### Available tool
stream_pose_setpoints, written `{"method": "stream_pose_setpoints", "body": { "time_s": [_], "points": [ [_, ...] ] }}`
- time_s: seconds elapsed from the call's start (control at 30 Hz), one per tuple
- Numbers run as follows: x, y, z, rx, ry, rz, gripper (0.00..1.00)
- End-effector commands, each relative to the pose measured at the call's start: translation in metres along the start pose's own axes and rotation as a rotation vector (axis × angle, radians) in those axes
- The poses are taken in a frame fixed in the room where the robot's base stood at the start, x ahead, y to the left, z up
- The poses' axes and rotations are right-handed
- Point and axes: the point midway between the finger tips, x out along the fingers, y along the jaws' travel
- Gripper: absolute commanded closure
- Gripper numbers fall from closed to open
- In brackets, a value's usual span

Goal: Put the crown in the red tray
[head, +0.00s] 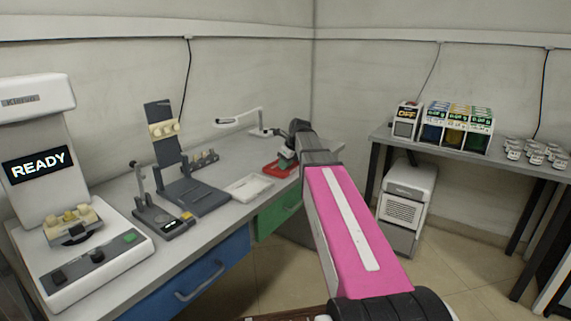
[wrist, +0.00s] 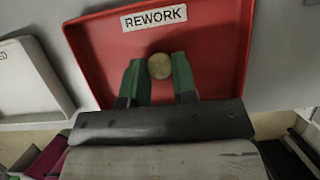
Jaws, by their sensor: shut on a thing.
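The red tray (head: 271,168) is at the far end of the bench in the head view. It fills the upper part of the wrist view (wrist: 222,45) and bears a "REWORK" label. My gripper (wrist: 160,72) is over the tray, its green fingers on either side of a small, round, cream-tan crown (wrist: 159,66). It is shut on the crown. The wrist view looks down past the crown onto the tray floor, and I cannot tell whether the crown touches it. In the head view my gripper (head: 288,158) hides part of the tray, and the crown cannot be made out.
A white tray (head: 249,188) lies left of the red one; its edge shows in the wrist view (wrist: 30,80). A dark stand (head: 190,195), a desk lamp (head: 240,120) and a white machine reading "READY" (head: 40,150) share the bench. A second table (head: 480,160) stands right.

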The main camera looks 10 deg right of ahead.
Motion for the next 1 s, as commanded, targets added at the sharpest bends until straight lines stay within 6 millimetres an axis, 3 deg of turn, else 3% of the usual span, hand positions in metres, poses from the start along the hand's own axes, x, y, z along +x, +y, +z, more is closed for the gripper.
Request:
{"method": "stream_pose_setpoints", "body": {
  "time_s": [0.03, 0.07, 0.1, 0.4, 0.47, 1.0],
  "points": [
    [0.009, 0.002, -0.007, 0.002, 0.024, 0.009, 0.99],
    [0.009, 0.002, -0.008, 0.002, 0.025, 0.009, 0.68],
    [0.009, 0.003, -0.008, 0.001, 0.026, 0.010, 0.55],
    [0.001, 0.003, -0.004, 0.001, 0.025, 0.010, 0.55],
    [-0.005, 0.003, -0.002, 0.001, 0.025, 0.009, 0.49],
    [-0.101, 0.001, 0.001, 0.001, 0.014, 0.004, 0.49]
  ]
}}
